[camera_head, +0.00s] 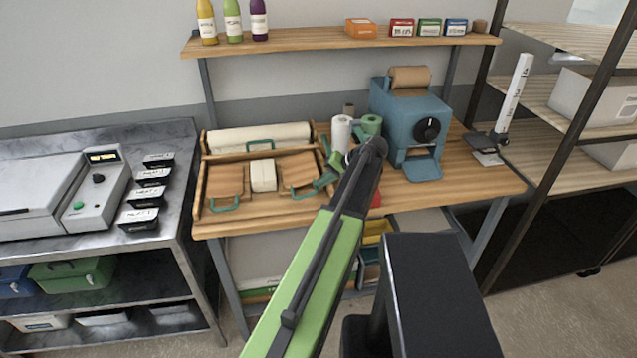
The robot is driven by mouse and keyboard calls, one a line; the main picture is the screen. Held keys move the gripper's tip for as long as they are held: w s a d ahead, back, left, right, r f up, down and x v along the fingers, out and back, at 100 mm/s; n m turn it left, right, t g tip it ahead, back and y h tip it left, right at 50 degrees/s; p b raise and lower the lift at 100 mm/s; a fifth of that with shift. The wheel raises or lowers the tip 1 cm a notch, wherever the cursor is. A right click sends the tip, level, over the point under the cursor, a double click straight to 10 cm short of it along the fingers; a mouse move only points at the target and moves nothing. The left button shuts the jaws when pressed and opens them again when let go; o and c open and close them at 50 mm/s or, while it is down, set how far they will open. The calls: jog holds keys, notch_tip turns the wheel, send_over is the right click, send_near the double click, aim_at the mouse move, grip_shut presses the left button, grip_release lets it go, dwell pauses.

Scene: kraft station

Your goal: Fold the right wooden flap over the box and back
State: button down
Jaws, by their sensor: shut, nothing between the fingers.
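A small white box (263,176) stands in the middle of a wooden folding frame (203,181) on the workbench. The right wooden flap (299,169) lies to the right of the box, tilted, with a green handle (302,194) at its front edge. The left wooden flap (226,180) lies to the left of the box with its own green handle. A back flap with a green handle sits behind the box. My gripper (325,181) is shut and empty, low beside the right flap's right edge. I cannot tell whether it touches the flap or its handle.
White and green rolls (341,132) and a blue dispenser (411,122) stand right of the frame. A long pale roll (259,137) lies along the frame's back. A shelf (322,38) with bottles and small cartons hangs above.

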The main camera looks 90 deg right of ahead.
jog(key=shift+s+f+b, duration=0.25)
jog(key=shift+f+b, duration=0.45)
jog(key=shift+f, duration=0.2)
jog(key=shift+s+f+b, duration=0.25)
jog(key=shift+f+b, duration=0.45)
jog(key=shift+f, duration=0.15)
notch_tip(320, 180, up, 5)
jog(key=p, duration=0.5)
jog(key=s, duration=0.3)
jog(key=s+a+r+p, duration=0.1)
jog(key=s, duration=0.6)
jog(key=shift+s+a+r, duration=0.2)
jog(key=shift+s+a, duration=0.1)
